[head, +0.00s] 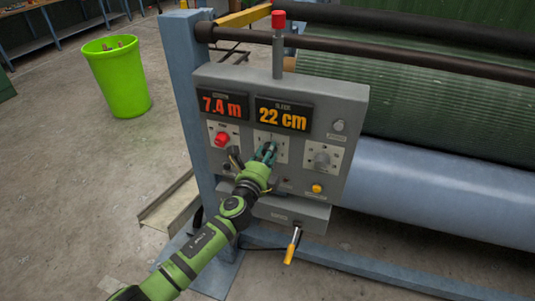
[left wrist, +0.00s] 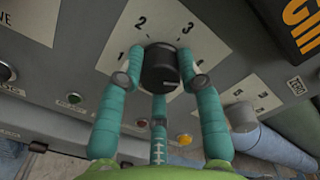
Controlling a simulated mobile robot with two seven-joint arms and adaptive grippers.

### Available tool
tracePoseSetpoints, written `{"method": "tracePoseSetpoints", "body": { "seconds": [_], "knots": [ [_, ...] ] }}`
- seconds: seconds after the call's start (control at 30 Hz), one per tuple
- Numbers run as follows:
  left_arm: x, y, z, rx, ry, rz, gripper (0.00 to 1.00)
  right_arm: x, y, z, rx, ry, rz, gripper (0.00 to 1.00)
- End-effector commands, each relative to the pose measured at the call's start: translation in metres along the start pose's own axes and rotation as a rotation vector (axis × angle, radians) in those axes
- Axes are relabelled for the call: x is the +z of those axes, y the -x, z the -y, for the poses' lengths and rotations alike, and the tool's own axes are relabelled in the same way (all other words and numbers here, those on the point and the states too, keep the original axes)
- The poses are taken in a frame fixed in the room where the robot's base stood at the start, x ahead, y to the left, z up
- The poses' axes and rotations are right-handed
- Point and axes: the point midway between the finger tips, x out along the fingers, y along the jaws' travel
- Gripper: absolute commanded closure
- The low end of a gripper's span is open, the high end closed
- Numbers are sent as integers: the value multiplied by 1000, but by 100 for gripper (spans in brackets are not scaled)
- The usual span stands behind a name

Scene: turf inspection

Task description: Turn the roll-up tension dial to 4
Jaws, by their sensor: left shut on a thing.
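The dial is a black round knob (left wrist: 160,68) on a pale plate with the figures 1, 2 and 3 around it in the left wrist view. The 4 is not visible, and I cannot clearly read which figure the knob points to. My left gripper (head: 266,152) is at the middle of the control panel (head: 348,105) in the head view and hides most of the dial. Its teal fingers also show in the left wrist view (left wrist: 160,80), shut around the knob on both sides. My right gripper is not in view.
Displays above read 7.4 m (head: 221,105) and 22 cm (head: 283,117). A red knob (head: 222,139) is left of the gripper and a grey knob (head: 322,159) right. A yellow button (head: 317,188) and yellow-handled lever (head: 292,246) are below. A green bin (head: 118,80) stands on the floor.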

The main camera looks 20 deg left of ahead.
Motion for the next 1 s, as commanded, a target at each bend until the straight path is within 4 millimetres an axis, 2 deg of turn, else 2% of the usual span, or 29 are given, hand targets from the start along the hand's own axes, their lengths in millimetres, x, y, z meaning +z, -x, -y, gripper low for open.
{"method": "tracePoseSetpoints", "body": {
  "seconds": [0.03,0.07,0.1,0.13,0.43,0.57,0.73,1.0],
  "knots": [
    [3,-1,1,-1,-1,6,96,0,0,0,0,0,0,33],
    [3,-1,1,-2,0,6,60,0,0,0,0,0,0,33],
    [3,-1,1,-2,0,6,44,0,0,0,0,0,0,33],
    [3,-1,1,-2,0,6,40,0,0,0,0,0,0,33],
    [1,0,1,-1,1,2,40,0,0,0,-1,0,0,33],
    [1,6,0,-1,1,1,40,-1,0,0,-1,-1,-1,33],
    [0,32,0,-1,1,0,40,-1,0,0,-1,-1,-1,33],
    [1,88,-1,0,1,1,40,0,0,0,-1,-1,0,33]
  ]
}}
